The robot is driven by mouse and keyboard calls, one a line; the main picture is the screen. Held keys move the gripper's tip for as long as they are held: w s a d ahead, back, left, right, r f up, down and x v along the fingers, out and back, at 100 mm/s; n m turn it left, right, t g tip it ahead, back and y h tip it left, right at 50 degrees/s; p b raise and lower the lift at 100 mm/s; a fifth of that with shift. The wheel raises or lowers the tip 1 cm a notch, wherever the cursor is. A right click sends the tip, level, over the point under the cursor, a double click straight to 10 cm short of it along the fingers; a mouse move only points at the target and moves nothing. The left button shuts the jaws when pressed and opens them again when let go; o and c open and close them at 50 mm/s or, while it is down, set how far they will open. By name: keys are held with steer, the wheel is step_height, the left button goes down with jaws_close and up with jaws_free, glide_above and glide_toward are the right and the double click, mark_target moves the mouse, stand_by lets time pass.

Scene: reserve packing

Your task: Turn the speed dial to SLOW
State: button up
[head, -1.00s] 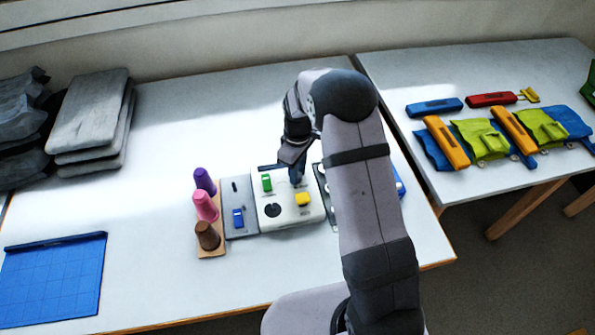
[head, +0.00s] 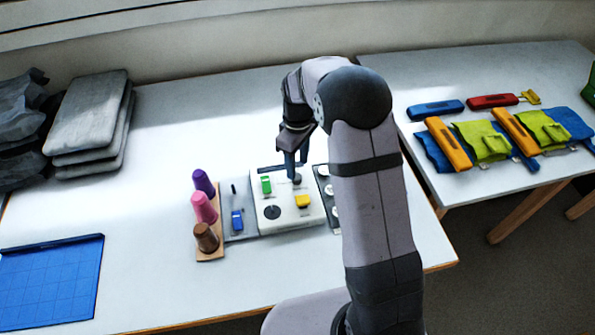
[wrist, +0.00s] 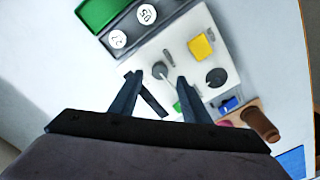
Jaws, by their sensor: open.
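A white control panel (head: 285,221) lies on the table. In the wrist view, a grey round knob (wrist: 160,70) with a pale pointer line lies between and just beyond my fingertips. It also shows under my gripper in the head view (head: 296,180). A darker round disc (head: 272,212) sits elsewhere on the panel and also shows in the wrist view (wrist: 216,77). The labels are too small to read, so I cannot tell which setting the pointer marks. My gripper (head: 296,166) is open and empty, pointing down above the grey knob; in the wrist view its fingers (wrist: 157,79) stand apart.
The panel carries a green switch (head: 266,186) and a yellow block (head: 303,202). A grey plate with a blue lever (head: 237,221) and a rack of purple, pink and brown cones (head: 204,208) stand left. A dark strip with white discs (wrist: 118,39) adjoins the panel.

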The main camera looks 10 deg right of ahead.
steer(key=shift+r, duration=1.2)
steer(key=shift+s+r, duration=0.1)
steer(key=shift+s, duration=0.15)
steer(key=s+d+r+m, duration=0.1)
steer(key=s+m, duration=0.8)
steer(key=s, duration=1.5)
steer(key=shift+s+d+r, duration=0.15)
steer(key=shift+d+r, duration=0.2)
steer(key=shift+d, duration=0.1)
